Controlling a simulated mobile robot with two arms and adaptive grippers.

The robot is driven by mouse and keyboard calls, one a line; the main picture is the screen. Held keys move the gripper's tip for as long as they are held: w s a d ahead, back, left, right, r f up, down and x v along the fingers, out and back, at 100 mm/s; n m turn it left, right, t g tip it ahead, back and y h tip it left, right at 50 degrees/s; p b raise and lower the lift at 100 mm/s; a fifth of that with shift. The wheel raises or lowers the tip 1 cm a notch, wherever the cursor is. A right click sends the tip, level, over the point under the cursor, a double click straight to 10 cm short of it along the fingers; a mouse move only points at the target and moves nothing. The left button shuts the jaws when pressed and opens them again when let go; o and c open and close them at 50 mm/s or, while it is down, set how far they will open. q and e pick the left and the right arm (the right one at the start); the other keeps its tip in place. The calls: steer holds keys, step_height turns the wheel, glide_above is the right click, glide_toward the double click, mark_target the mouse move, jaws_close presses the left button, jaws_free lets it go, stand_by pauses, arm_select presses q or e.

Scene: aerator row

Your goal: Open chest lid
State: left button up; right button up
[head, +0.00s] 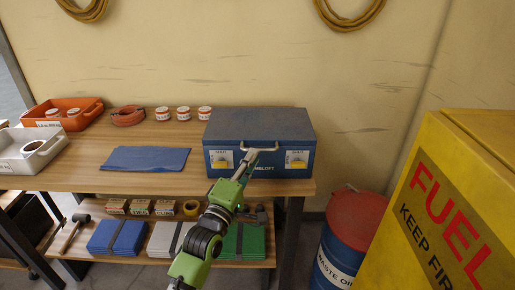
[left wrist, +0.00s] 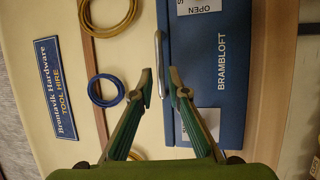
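The blue chest (head: 222,165) stands on the right end of the wooden bench with its lid (head: 260,124) shut. Its front has a pale grey handle (head: 262,149) at the middle and a yellow-and-white label at each side. My left gripper (head: 246,166) is in front of the chest, at the handle. In the left wrist view the fingers (left wrist: 160,84) are apart. The handle (left wrist: 160,110) shows between the two fingertips, with no clear contact. The chest (left wrist: 221,105) fills the right of that view, with "BRAMBLOFT" on it. My right gripper is not in view.
A blue cloth (head: 146,159) lies left of the chest, with several small tins (head: 163,114) behind it. Crates (head: 88,117) stand at the far left. A red-topped waste oil drum (head: 345,240) and a yellow fuel cabinet (head: 440,200) stand right of the bench.

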arm_select(q)
steer(key=shift+x, duration=2.25)
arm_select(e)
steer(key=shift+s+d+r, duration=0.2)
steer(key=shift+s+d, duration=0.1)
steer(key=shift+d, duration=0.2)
arm_select(q)
jaws_close()
steer(key=shift+r, duration=0.1)
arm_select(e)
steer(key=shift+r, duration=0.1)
